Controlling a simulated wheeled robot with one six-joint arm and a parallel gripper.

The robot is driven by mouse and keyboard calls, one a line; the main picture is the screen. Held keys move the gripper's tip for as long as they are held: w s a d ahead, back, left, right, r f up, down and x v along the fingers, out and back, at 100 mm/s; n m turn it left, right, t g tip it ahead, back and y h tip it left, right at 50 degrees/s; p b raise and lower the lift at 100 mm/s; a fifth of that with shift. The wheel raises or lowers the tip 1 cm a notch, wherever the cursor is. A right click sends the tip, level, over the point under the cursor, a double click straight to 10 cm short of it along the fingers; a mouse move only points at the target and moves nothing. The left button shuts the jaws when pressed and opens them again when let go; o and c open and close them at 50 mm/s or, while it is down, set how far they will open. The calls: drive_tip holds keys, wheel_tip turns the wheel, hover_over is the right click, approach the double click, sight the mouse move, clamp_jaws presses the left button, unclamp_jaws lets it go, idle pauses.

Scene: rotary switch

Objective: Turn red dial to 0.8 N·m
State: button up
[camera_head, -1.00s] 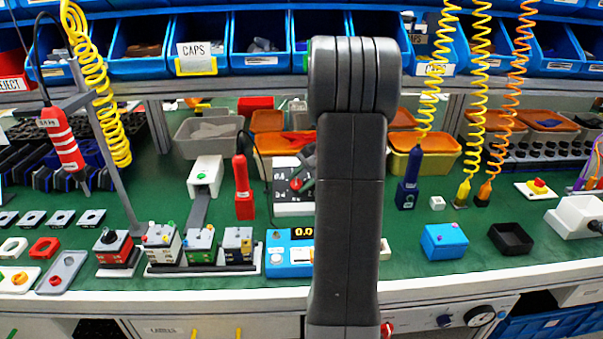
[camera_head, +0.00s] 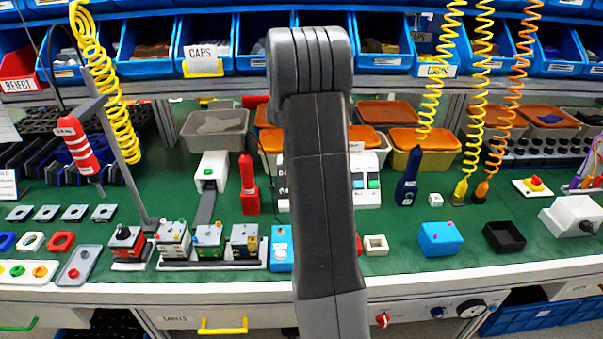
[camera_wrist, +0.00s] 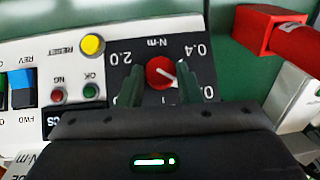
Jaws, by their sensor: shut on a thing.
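The red dial (camera_wrist: 156,66) shows in the wrist view on a dark N·m scale plate (camera_wrist: 125,58), which appears upside down. My gripper (camera_wrist: 159,88) is shut on the dial, with one dark finger on either side of it. The dial's white pointer line points right and slightly down in the picture. The mark 2.0 is at the left, 0.4 at the upper right, and another mark starting with 0 at the lower right is partly hidden by a finger. In the head view my arm hides the dial, and part of its white control box (camera_head: 368,190) shows.
Beside the dial are a yellow reset button (camera_wrist: 92,44), small red and green lamps, and a blue rocker switch (camera_wrist: 21,88). A red tool (camera_wrist: 272,32) stands close by.

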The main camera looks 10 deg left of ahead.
drive_tip(key=shift+a+n+h, duration=0.1)
drive_tip(key=shift+n+h, duration=0.4)
drive_tip(key=o, duration=1)
drive_tip(key=shift+c, duration=0.2)
wheel_tip(320, 180, up, 14)
drive_tip(key=shift+s+p, duration=0.35)
drive_tip(key=shift+f, duration=0.1)
drive_tip(key=f, duration=1.4)
drive_tip(key=shift+w, duration=0.3)
drive_tip(key=shift+r, duration=0.1)
